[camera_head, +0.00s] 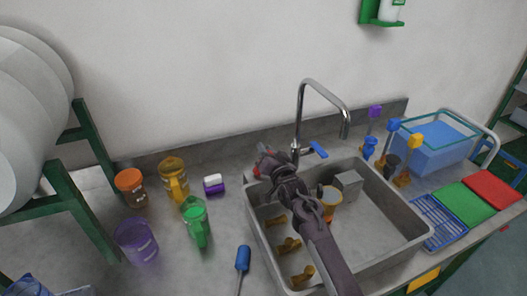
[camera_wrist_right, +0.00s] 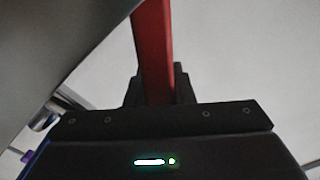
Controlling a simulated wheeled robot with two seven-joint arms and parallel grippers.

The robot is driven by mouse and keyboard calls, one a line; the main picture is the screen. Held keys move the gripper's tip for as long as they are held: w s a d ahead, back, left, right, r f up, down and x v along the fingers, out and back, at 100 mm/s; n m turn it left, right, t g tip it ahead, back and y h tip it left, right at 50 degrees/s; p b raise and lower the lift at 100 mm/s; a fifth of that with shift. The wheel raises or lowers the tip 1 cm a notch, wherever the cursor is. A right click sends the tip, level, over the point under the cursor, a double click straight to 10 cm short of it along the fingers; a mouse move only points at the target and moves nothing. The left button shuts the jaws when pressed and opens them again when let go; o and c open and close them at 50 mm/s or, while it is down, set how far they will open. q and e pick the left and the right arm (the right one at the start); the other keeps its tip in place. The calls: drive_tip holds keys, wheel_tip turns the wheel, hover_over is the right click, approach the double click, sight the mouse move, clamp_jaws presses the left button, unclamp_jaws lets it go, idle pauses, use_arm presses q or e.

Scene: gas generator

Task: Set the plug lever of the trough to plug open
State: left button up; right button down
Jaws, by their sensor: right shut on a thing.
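The trough is the grey sink basin (camera_head: 262,225) set in the counter. My right gripper (camera_head: 266,158) is at its back left corner, beside the tap, with my arm reaching across the basin. In the right wrist view the gripper (camera_wrist_right: 157,90) is shut on a red bar, which looks like the plug lever (camera_wrist_right: 153,45). In the head view only a bit of red (camera_head: 257,172) shows by the fingers. The lever's setting cannot be told, and the plug is not visible. My left gripper is not in view.
The chrome tap (camera_head: 298,110) with a blue handle stands just right of the gripper. Purple, green and yellow vessels (camera_head: 135,242) stand left of the basin. A blue tank (camera_head: 440,150) stands at right.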

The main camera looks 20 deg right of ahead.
drive_tip(key=shift+d+f, duration=0.1)
idle(0.4)
drive_tip(key=c, duration=1.2)
unclamp_jaws()
drive_tip(key=shift+c, duration=0.2)
drive_tip(key=shift+s+f, duration=0.1)
drive_tip(key=shift+s, duration=0.5)
drive_tip(key=s+b, duration=0.1)
drive_tip(key=s, duration=0.5)
drive_tip(key=shift+s+d, duration=0.15)
drive_tip(key=shift+s, duration=0.15)
